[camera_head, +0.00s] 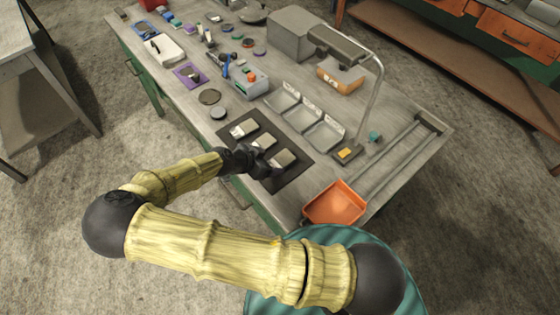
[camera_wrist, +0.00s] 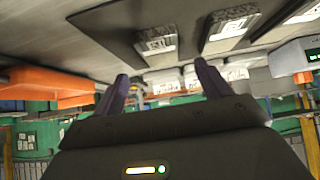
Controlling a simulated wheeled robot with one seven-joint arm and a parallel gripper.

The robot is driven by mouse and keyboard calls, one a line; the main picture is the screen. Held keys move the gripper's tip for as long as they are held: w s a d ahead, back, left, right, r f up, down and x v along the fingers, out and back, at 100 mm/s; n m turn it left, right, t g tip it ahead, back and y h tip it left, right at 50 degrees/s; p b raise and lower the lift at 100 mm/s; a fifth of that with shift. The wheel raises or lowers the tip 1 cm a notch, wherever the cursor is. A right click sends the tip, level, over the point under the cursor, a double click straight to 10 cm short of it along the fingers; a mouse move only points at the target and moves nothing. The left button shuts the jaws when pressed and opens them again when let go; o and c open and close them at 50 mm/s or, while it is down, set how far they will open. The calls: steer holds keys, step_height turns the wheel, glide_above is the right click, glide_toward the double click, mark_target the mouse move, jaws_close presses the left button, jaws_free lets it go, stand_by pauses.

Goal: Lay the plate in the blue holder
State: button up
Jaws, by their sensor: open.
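Several pale, flat plates lie in a row on a dark board (camera_head: 222,131): a far one (camera_head: 243,130), a middle one (camera_head: 263,142) and a near one (camera_head: 285,158). I cannot tell which is the task's plate. In the wrist view they show with labelled faces, the nearest to the fingers (camera_wrist: 157,42) and another to its right (camera_wrist: 229,24). A blue frame (camera_head: 146,29) at the far left of the table looks like the blue holder. My gripper (camera_head: 265,170) is beside the near plate, empty; its two fingers (camera_wrist: 162,80) stand apart.
A purple frame (camera_head: 190,75) and a white box (camera_head: 164,49) lie towards the far left. Grey trays (camera_head: 303,116), a lamp (camera_head: 372,95) and a grey box (camera_head: 293,32) stand beyond the board. An orange bin (camera_head: 336,203) is at the near corner.

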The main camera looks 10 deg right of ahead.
mark_target(279, 161)
steer(key=p+x, duration=0.2)
steer(key=x, duration=0.3)
steer(key=shift+a+f, duration=0.1)
steer(key=shift+f, duration=0.05)
jaws_close()
step_height(279, 161, up, 10)
steer(key=b, duration=0.2)
stand_by(0.9)
stand_by(0.3)
